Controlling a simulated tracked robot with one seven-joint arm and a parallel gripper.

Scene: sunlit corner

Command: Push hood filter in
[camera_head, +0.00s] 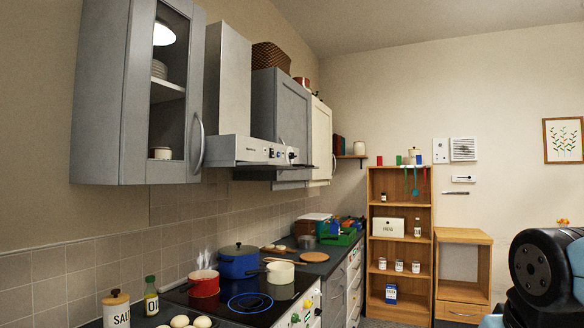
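The range hood (228,80) hangs on the left wall between a glass-door cupboard and a grey cupboard. Its pale front panel (250,150) carries small knobs and buttons. Dark surfaces show under the panel toward its right end. I cannot tell which of them is the hood filter or how far it sticks out. A black and blue part of my own arm fills the lower right edge. My gripper is not in view.
Below the hood, a cooktop (219,301) holds a steaming red pot (204,283), a blue pot (238,262) and a cream pan (281,273). A blue ring glows on it. An oil bottle (151,297) and salt jar (116,309) stand nearer. A wooden shelf (400,172) stands behind.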

